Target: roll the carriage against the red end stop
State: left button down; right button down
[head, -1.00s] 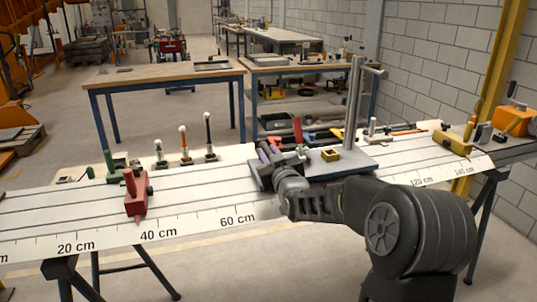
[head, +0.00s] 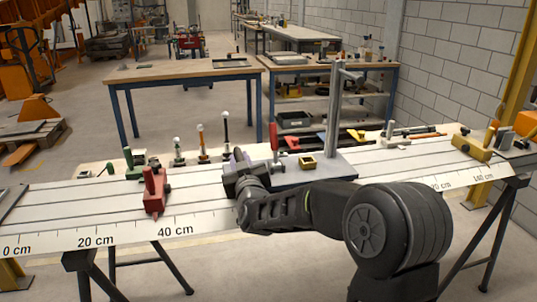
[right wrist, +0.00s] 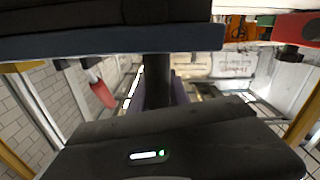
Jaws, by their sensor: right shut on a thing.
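The carriage (head: 318,170) is a grey plate on the long grooved rail bed (head: 200,205), with a tall metal post standing on it. The red end stop (head: 155,192) stands upright on the bed to the left of the carriage, just before the 40 cm mark. A clear gap lies between them. My right gripper (head: 238,170) is at the carriage's left end, shut on its handle. In the right wrist view, a dark upright bar, the handle (right wrist: 157,80), runs between the fingers. My arm hides part of the carriage's front edge. My left gripper is not in view.
A yellow block (head: 470,147) sits at the bed's far right. Several ball-topped pins (head: 202,143) and a green piece (head: 132,165) stand along the back edge. A small yellow box (head: 307,163) is on the carriage. The bed between carriage and red stop looks clear.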

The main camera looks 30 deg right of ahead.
jog(key=w+a+p, duration=0.1)
jog(key=a, duration=0.4)
jog(key=w+a, duration=0.2)
jog(key=a, duration=0.3)
jog(key=w+a+p, duration=0.1)
jog(key=w+a, duration=0.1)
jog(key=a, duration=0.3)
jog(key=shift+r+p, duration=0.1)
jog(key=shift+p, duration=0.25)
jog(key=c, duration=1.3)
grip_release()
jog(key=shift+w+a, duration=0.15)
jog(key=shift+c, duration=0.2)
jog(key=shift+o, duration=0.2)
jog(key=shift+v, duration=3.9)
